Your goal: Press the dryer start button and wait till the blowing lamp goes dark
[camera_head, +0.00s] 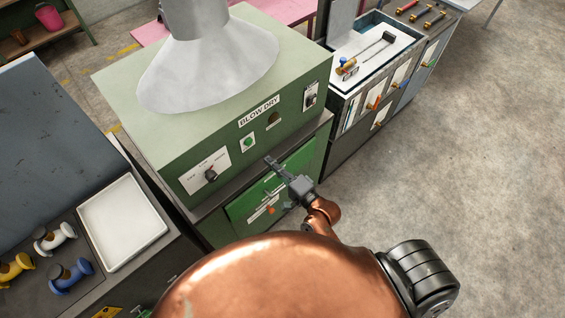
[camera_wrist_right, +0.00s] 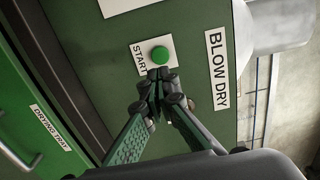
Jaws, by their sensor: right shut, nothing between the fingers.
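The green dryer box (camera_head: 240,135) carries a "BLOW DRY" label and a white plate with the round green start button (camera_head: 249,142). A dark, brownish round lamp (camera_head: 274,118) sits to the right of the button and looks unlit. My right gripper (camera_head: 268,160) is shut and empty in front of the dryer's front panel, below and right of the button. In the right wrist view, the gripper tips (camera_wrist_right: 160,74) lie just below the green button (camera_wrist_right: 160,55) and overlap its plate. I cannot tell how far they are from the panel. My left gripper is not in view.
A grey funnel hood (camera_head: 208,70) stands on the dryer, and a rotary knob (camera_head: 210,174) is on its front left. A green drying tray drawer (camera_head: 295,172) is below. A white tray (camera_head: 122,222) and several spools (camera_head: 70,274) lie at left. Open floor is at right.

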